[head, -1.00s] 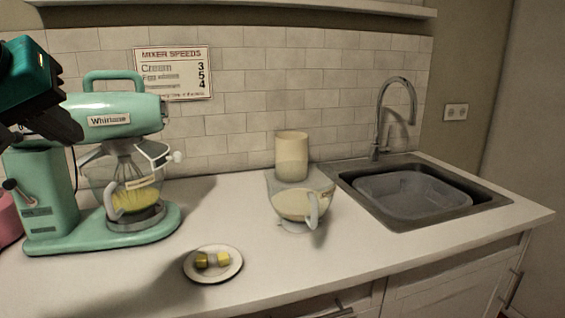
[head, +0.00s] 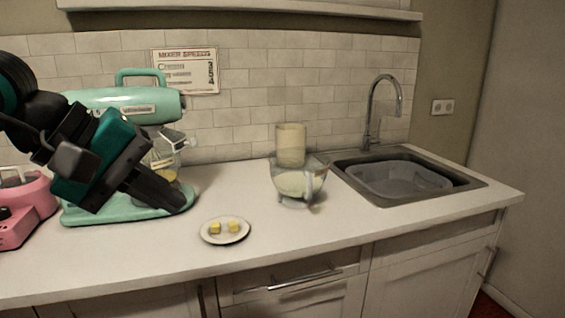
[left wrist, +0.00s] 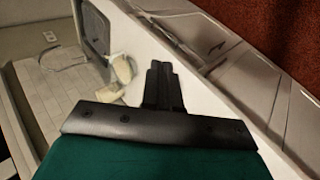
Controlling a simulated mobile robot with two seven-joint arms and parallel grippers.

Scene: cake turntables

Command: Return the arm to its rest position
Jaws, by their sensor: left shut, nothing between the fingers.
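My left gripper (head: 165,196) reaches in from the left in the head view, in front of the mint-green stand mixer (head: 130,105). Its fingers are shut with nothing between them, and they also show together in the left wrist view (left wrist: 162,85). The gripper hides most of the mixer's bowl and part of its base. It points down and to the right above the counter, left of the small plate. My right gripper is not in view.
A plate (head: 206,236) with yellow cubes lies near the counter's front. A glass bowl (head: 297,184) and a beige canister (head: 290,146) stand left of the sink (head: 465,183). A pink appliance (head: 28,208) is at far left. The counter front between plate and sink is clear.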

